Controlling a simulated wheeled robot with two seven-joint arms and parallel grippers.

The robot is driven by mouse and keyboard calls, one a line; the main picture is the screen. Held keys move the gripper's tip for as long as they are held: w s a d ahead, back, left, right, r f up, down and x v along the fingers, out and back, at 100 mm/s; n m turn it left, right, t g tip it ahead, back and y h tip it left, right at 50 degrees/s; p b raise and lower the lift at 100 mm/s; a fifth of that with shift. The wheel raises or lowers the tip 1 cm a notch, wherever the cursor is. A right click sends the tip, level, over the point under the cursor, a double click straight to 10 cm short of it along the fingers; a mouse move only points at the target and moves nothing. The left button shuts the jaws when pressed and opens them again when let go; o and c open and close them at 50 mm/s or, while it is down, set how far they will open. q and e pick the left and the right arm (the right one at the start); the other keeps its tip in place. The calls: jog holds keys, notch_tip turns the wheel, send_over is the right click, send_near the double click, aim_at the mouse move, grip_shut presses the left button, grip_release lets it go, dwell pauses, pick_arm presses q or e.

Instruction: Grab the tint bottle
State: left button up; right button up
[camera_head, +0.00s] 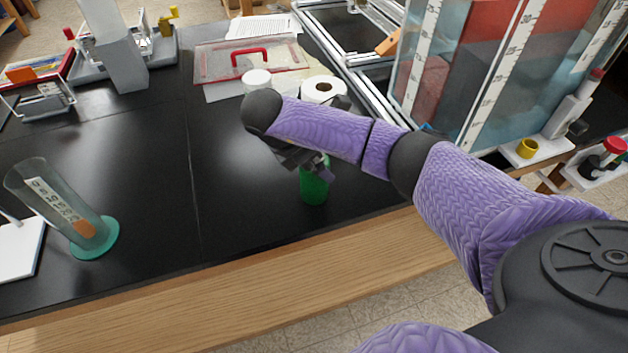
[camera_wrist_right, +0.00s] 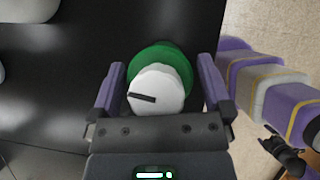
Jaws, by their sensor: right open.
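The tint bottle appears to be the green bottle (camera_head: 314,188), upright on the black tabletop near its front edge. In the right wrist view its white cap (camera_wrist_right: 158,88) with a dark mark tops a round green body (camera_wrist_right: 165,57). My right gripper (camera_wrist_right: 165,85) is open, its purple fingers on either side of the cap with gaps showing. In the head view my right gripper (camera_head: 305,160) is over the bottle and hides its top. A dark shape (camera_wrist_right: 285,152) at the right wrist view's lower right may be my left gripper; its fingers are unclear.
A clear cylinder with a green base (camera_head: 93,240) stands at left. A white paper roll (camera_head: 322,90) and a white-lidded jar (camera_head: 257,80) stand behind my arm. A large tank (camera_head: 490,70) is at right. The tabletop left of the bottle is clear.

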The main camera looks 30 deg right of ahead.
grip_shut()
dwell(0.4)
